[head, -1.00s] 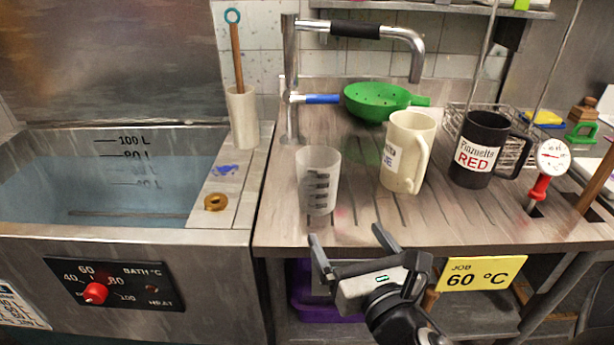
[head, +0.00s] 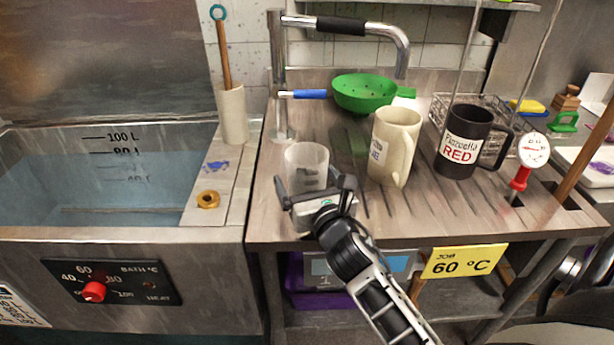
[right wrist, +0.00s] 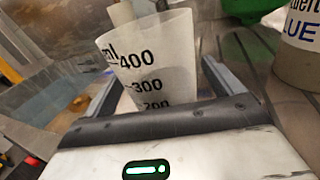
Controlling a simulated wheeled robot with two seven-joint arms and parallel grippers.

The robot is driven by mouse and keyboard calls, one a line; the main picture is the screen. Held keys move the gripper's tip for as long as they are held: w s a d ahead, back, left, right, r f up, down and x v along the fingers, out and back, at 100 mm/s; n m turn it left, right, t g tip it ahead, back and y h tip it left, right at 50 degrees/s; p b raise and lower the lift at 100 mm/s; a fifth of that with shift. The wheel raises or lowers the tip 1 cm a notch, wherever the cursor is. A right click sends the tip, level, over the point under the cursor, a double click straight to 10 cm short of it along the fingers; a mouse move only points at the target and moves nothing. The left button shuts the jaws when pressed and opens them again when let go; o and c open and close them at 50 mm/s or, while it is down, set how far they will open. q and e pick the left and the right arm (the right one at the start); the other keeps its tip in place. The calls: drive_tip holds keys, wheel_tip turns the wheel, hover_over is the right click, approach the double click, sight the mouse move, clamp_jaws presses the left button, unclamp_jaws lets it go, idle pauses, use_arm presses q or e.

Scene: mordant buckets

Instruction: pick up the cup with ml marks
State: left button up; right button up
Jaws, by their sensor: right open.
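The translucent cup with ml marks (head: 307,163) stands upright near the front left of the drainboard. In the right wrist view the cup (right wrist: 158,62) shows black "ml", 400, 300 and 200 marks. My right gripper (head: 309,183) is open, with one finger on either side of the cup. Its body hides the cup's lower part in the head view. In the wrist view gaps seem to show between cup and fingers, but contact is hard to judge. My left gripper is not in view.
A cream jug (head: 391,145) stands just right of the cup, with a black "RED" jug (head: 463,141) beyond it. A green strainer (head: 362,94) lies behind. The tap (head: 277,75) rises behind the cup. A water bath (head: 90,170) is at left.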

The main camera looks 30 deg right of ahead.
drive_tip(key=shift+x, duration=1)
drive_tip(key=shift+s, duration=0.1)
drive_tip(key=shift+c, duration=0.2)
drive_tip(key=c, duration=1.1)
drive_tip(key=shift+c, duration=0.4)
drive_tip(key=shift+r, duration=0.15)
